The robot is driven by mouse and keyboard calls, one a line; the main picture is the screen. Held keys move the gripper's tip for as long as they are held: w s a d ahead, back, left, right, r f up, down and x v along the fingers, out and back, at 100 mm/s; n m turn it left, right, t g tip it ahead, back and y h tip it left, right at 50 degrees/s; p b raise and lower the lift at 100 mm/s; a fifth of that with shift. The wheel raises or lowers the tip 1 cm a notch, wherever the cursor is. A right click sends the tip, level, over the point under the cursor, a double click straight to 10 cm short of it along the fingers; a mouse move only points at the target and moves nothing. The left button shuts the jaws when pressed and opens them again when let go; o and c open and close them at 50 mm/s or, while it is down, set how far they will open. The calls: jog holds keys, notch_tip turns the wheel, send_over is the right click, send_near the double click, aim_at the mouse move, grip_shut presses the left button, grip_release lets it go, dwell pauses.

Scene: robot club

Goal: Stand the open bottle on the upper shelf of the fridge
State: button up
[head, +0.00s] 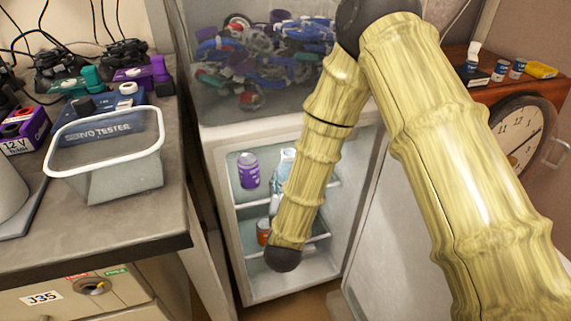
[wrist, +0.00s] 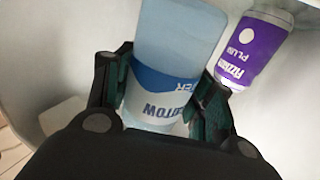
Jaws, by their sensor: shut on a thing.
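A pale blue bottle with a white and blue label (wrist: 172,40) is between the fingers of my gripper (wrist: 165,92) in the wrist view. The gripper is shut on it. In the head view the bottle (head: 286,157) shows only in part at the upper shelf level, inside the open fridge (head: 222,190). My arm hides the rest of it and the gripper there. I cannot tell whether its base touches the upper shelf (head: 249,202). Its mouth is not clearly visible.
A purple can (head: 248,170) stands on the upper shelf; it is close right of the bottle in the wrist view (wrist: 254,50). An orange can (head: 263,231) is lower down. A bench with a clear container (head: 120,180) is left; the fridge door (head: 375,245) is open right.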

jog(key=shift+w+d+f+b, duration=0.2)
jog(key=shift+w+f+b, duration=0.4)
jog(key=shift+w, duration=1.65)
jog(key=shift+w+d+f+b, duration=0.15)
jog(key=shift+w+f+b, duration=0.45)
jog(key=shift+w, duration=1.65)
jog(key=shift+w+d+f+b, duration=0.2)
jog(key=shift+w+f+b, duration=0.4)
jog(key=shift+w, duration=1.65)
jog(key=o, duration=1.1)
jog(key=shift+f, duration=0.1)
jog(key=shift+s, duration=0.25)
jog(key=s, duration=0.3)
jog(key=s+p, duration=0.1)
jog(key=s, duration=0.3)
jog(key=s+a+p, duration=0.1)
jog(key=s, duration=0.3)
jog(key=shift+s, duration=0.25)
